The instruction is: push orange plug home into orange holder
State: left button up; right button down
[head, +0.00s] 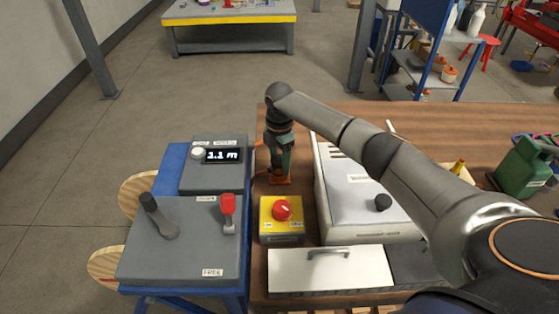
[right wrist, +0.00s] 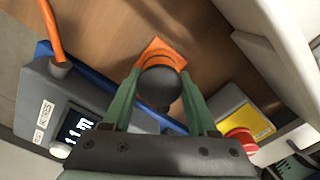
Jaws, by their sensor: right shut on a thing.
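My right gripper (head: 279,160) points down at the wooden table top, beside the grey display box. In the right wrist view its two green fingers (right wrist: 158,92) are closed on either side of a dark, round-ended plug (right wrist: 157,88) with orange showing just behind it. The orange holder (right wrist: 153,46) lies beyond the plug on the wood, partly covered by it. In the head view the holder (head: 279,181) shows as a small orange patch under the fingertips. How deep the plug sits in the holder is hidden. My left gripper is not in view.
The display box (head: 213,176) stands left, with an orange cable (right wrist: 53,32) at its end. A yellow box with a red knob (head: 281,210) stands in front. A white-grey case (head: 345,180) is close on the right. Bare wood lies behind the holder.

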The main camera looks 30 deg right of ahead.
jog(key=shift+f, duration=0.25)
jog(key=shift+c, duration=0.6)
grip_release()
notch_tip(320, 180, up, 13)
jog(key=shift+f, duration=0.2)
jog(key=shift+f, duration=0.1)
